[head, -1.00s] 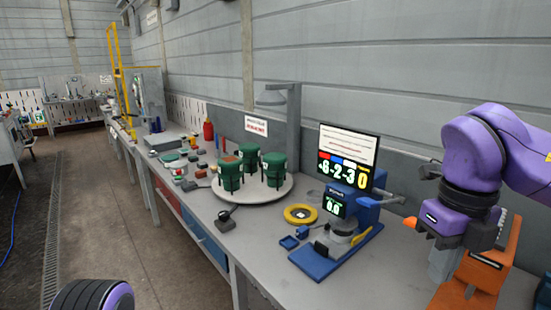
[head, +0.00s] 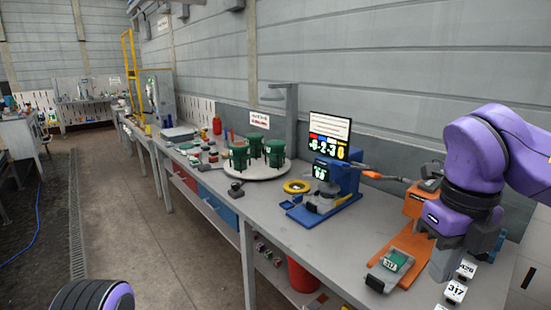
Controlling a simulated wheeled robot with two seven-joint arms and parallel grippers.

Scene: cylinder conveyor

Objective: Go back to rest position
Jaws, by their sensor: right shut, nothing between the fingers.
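My right arm comes in from the right. Its gripper (head: 443,262) points down over the right part of the workbench (head: 345,232), close to an orange station. The gripper is shut with nothing held, and its fingertips are small and partly hidden. My left gripper is out of view; only a dark, purple-rimmed part of my left arm shows at the lower left.
Green cylinders (head: 275,152) stand on a round plate (head: 262,170). A blue station with a display (head: 330,138) and a yellow ring (head: 296,186) are nearer. An orange stand (head: 408,240), a grey device (head: 390,268) and number cards (head: 456,291) lie by my right gripper. The aisle floor is clear.

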